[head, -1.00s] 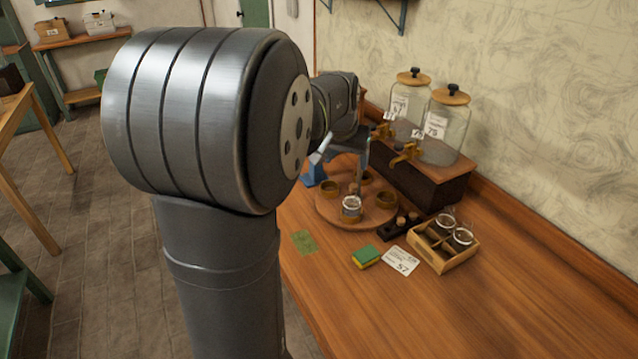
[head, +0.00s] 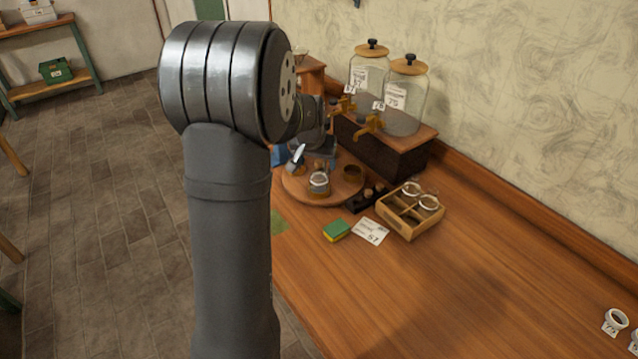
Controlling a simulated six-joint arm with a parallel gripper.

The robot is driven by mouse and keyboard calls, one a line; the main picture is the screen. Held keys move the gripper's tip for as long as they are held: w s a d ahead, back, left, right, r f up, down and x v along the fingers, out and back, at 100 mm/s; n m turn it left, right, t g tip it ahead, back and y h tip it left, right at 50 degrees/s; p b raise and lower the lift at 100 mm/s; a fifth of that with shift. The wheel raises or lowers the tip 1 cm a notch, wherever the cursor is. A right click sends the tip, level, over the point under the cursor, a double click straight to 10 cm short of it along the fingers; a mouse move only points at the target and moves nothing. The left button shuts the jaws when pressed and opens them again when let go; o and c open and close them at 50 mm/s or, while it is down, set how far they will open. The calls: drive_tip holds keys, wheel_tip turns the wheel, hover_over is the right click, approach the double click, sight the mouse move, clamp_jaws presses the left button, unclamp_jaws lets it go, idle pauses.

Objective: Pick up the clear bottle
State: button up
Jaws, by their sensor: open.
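A small clear glass bottle (head: 319,184) stands upright on the round wooden board (head: 345,198), near its front edge. It is the likeliest clear bottle, but it is too small to make out fully. My gripper (head: 316,158) is open over the back of the board, just behind and above the bottle in the picture. One pale finger shows at its left; the other is hard to make out. My arm hides part of the table to the left. I cannot tell whether the fingers touch anything.
Two large glass jars with brass taps (head: 403,97) stand on a dark wooden stand (head: 385,150) behind. Right of the board are a dark vial rack (head: 366,199) and a wooden crate (head: 405,232) with jars. A sponge (head: 336,231) and card (head: 371,231) lie in front.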

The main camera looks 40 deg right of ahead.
sight(319, 180)
drive_tip(key=x, duration=0.3)
drive_tip(key=s+x, duration=0.1)
drive_tip(key=shift+w+f, duration=0.15)
drive_tip(key=shift+f, duration=0.35)
drive_tip(key=c, duration=1.1)
drive_tip(key=shift+c, duration=0.2)
drive_tip(key=shift+r, duration=0.25)
